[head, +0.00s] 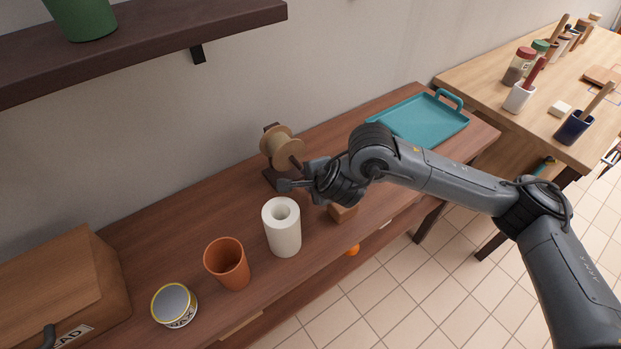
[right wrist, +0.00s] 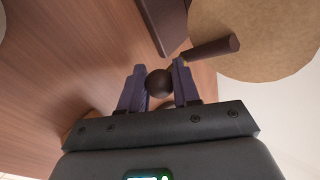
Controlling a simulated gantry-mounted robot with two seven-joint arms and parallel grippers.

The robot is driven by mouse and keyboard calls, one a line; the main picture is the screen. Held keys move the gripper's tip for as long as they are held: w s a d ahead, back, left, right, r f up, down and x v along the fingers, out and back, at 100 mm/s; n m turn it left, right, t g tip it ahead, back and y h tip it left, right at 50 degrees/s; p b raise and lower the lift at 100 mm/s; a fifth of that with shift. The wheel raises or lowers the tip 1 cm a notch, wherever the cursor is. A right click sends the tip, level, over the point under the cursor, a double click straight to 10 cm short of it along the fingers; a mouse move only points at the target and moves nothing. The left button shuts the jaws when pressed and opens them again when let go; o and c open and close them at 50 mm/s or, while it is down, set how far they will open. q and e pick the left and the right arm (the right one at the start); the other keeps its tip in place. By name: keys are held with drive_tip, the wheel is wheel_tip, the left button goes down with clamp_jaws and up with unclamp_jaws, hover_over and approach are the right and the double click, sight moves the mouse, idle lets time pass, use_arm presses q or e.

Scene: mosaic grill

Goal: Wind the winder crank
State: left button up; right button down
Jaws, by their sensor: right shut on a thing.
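The winder stands near the wall on the wooden counter, with a tan spool (head: 281,147) on a dark upright; its round face (right wrist: 265,35) fills the upper right of the right wrist view. A dark rod (right wrist: 210,47) sticks out from the spool, and it also shows in the head view (head: 296,162). My right gripper (right wrist: 160,85) is shut on a dark round crank knob (right wrist: 159,83), which sits between both fingers. In the head view the right gripper (head: 288,185) is just in front of the winder, and the knob is hard to make out there. My left gripper is not in view.
A white paper roll (head: 283,232) stands close to the right gripper, with an orange cup (head: 228,264) and a tin (head: 174,305) further left. A teal tray (head: 420,121) is at the right. A shelf (head: 150,35) overhangs the left.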

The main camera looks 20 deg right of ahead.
drive_tip(key=shift+f, duration=0.1)
drive_tip(key=c, duration=1.2)
unclamp_jaws()
drive_tip(key=o, duration=0.4)
drive_tip(key=shift+c, duration=0.2)
drive_tip(key=p+v, duration=0.6)
drive_tip(key=v, duration=0.5)
drive_tip(key=shift+p, duration=0.35)
drive_tip(key=shift+w, duration=0.1)
